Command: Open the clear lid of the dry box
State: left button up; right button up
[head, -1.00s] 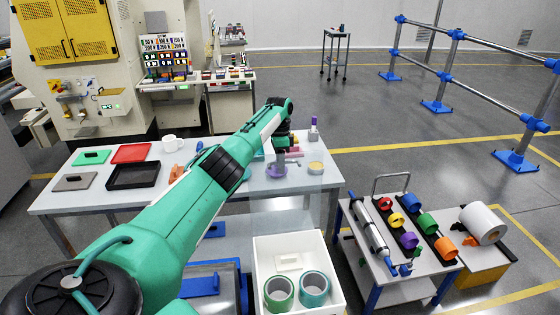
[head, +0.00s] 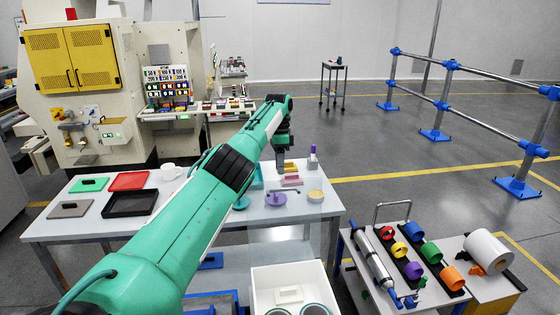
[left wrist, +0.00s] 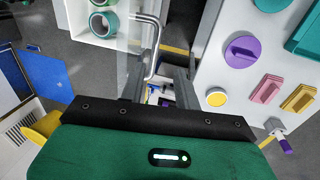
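The dry box (head: 290,268) is a white box low in front of the table, cut by the bottom edge of the head view. Its top looks uncovered, with green rolls (left wrist: 103,25) inside. In the left wrist view the clear lid (left wrist: 130,35) shows as a see-through panel standing beside the box, with a bent metal handle (left wrist: 158,35). My left gripper (head: 284,165) is above the table's right part. In the left wrist view its fingers (left wrist: 157,65) are apart, close to the handle; I cannot tell whether they touch it. My right gripper is out of view.
The table (head: 85,228) holds trays, a white mug (head: 170,171), a purple round piece (head: 275,199) and a yellow round piece (head: 315,196). A trolley with coloured rings (head: 414,269) stands to the right. Open floor lies behind it.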

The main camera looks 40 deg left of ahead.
pick_arm(q)
notch_tip(320, 180, up, 2)
jog(key=shift+w+r+p, duration=0.1)
jog(key=shift+r+p, duration=0.15)
jog(key=shift+p, duration=0.25)
dwell(0.5)
